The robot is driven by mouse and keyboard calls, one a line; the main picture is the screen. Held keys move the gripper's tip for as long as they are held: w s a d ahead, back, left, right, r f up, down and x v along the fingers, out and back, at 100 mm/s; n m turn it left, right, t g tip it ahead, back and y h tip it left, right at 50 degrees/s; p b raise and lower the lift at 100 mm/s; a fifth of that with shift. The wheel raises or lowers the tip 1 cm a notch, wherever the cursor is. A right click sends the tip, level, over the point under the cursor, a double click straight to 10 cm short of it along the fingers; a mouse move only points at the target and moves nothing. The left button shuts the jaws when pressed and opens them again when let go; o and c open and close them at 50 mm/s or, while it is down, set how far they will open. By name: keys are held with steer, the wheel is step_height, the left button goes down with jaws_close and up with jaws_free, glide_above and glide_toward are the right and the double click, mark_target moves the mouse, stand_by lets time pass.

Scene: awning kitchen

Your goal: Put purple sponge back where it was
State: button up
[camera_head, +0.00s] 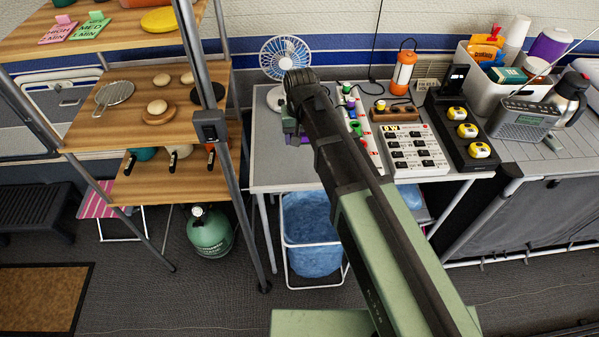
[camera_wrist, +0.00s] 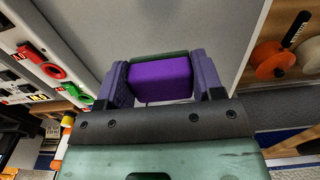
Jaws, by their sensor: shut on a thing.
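The purple sponge (camera_wrist: 160,78) is between the two fingers of my gripper (camera_wrist: 165,80) in the wrist view, with a dark green edge along its far side. My gripper is shut on it. In the head view my gripper (camera_head: 297,130) is over the left part of the grey table (camera_head: 272,165), and my arm hides most of it. Only a small bit of the purple sponge (camera_head: 305,141) shows there. Whether the sponge touches the table cannot be told.
A white fan (camera_head: 286,58) stands behind my gripper. To the right are a white panel with coloured clips (camera_head: 365,140), a switch board (camera_head: 412,150) and a black charger (camera_head: 462,130). A wooden shelf (camera_head: 100,125) stands left. The table's left front is bare.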

mark_target(300, 161)
step_height(300, 161, down, 8)
steer(key=b, duration=0.6)
steer(key=shift+f, duration=0.2)
steer(key=shift+r+p, duration=0.25)
steer(key=shift+p, duration=0.05)
steer(key=shift+f, duration=0.15)
steer(key=o, duration=0.9)
steer(key=shift+c, duration=0.2)
step_height(300, 161, up, 13)
steer(key=p, duration=1.2)
steer(key=shift+f, duration=0.2)
steer(key=shift+s+d+f, duration=0.1)
steer(key=shift+s+d, duration=0.1)
steer(key=shift+d, duration=0.05)
steer(key=s+d+m, duration=0.1)
steer(key=s+d, duration=1.4)
steer(key=d, duration=0.2)
